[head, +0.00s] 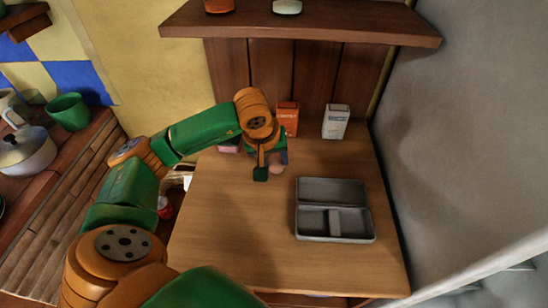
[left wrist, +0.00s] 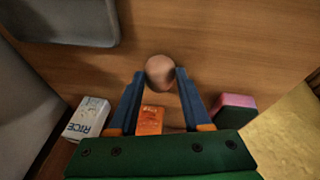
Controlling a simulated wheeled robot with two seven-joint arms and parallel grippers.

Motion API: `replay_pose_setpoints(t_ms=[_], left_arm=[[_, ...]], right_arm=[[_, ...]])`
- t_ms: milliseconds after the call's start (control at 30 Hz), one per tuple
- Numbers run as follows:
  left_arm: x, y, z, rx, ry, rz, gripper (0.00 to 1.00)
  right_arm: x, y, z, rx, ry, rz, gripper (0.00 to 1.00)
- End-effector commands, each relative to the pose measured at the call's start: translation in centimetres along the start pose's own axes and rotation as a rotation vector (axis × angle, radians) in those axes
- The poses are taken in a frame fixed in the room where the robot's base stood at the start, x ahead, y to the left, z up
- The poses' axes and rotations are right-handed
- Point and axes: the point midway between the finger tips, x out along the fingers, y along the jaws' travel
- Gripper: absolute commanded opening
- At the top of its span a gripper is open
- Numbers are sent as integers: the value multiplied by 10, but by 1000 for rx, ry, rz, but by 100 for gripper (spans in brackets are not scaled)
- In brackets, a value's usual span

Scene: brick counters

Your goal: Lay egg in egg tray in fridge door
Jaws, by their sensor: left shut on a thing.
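A brownish-pink egg (left wrist: 160,71) sits between the two blue fingertips of my left gripper (left wrist: 160,80) in the left wrist view. The gripper is shut on it. In the head view the left gripper (head: 269,168) points down over the back of the wooden table, and the egg (head: 277,169) shows partly beside a finger. I cannot tell whether the egg touches the table top. No fridge door or egg tray can be made out. My right gripper is not in view.
A grey compartmented box (head: 350,238) stands on the table (head: 230,250), right of the gripper. An orange box (head: 288,116), a white rice box (head: 336,121) and a pink item (head: 229,145) stand at the back. A shelf (head: 300,24) overhangs. The table's front left is clear.

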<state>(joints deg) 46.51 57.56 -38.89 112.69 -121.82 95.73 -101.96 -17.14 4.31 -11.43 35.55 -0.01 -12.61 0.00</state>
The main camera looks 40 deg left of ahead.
Motion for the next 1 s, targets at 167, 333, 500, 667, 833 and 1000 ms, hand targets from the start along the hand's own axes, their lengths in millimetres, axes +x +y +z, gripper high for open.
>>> replay_pose_setpoints(t_ms=[167,333,500,667,833,1000], left_arm=[[3,0,1,0,0,1,59],[2,0,1,0,-1,0,79],[2,0,1,0,-1,1,79],[-12,1,-1,0,3,4,79],[-60,2,-1,1,7,7,79],[-103,1,-1,1,5,3,79]], right_arm=[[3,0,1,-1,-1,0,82],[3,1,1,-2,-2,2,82],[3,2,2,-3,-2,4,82],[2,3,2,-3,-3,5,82],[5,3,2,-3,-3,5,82],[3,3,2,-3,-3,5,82]])
